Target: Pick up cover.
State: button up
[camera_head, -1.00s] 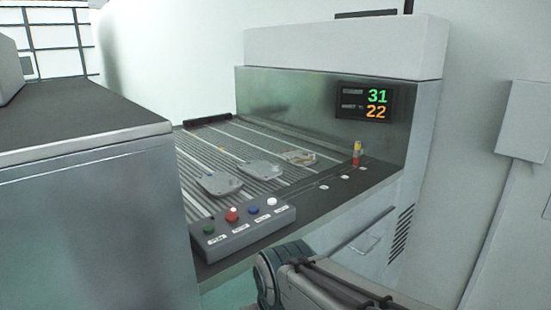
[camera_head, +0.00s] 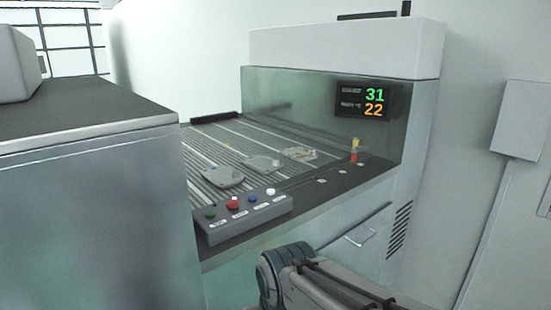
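Several flat castings lie on the ribbed grey bed of the machine (camera_head: 205,150). A grey plate-like casting (camera_head: 222,177) lies nearest, behind the button box. A second grey casting (camera_head: 262,163) lies behind it to the right. A third, paler and slightly yellowish piece (camera_head: 299,154) lies furthest right. At this size I cannot tell for certain which one is the cover. Part of my arm shows at the bottom, below and in front of the machine's front edge. My gripper is not in the picture.
A button box (camera_head: 245,214) with coloured buttons sits on the bed's front edge. A small red and yellow signal light (camera_head: 354,150) stands at the right. A large grey cabinet (camera_head: 90,170) blocks the left side.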

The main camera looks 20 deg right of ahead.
aim_at(301, 154)
jog(key=k, duration=1.1)
jog(key=z, duration=0.65)
jog(key=i, duration=0.7)
jog(key=z, duration=1)
jog(key=i, duration=1.05)
jog(key=u, duration=0.75)
jog(key=i, duration=0.95)
jog(key=u, duration=0.85)
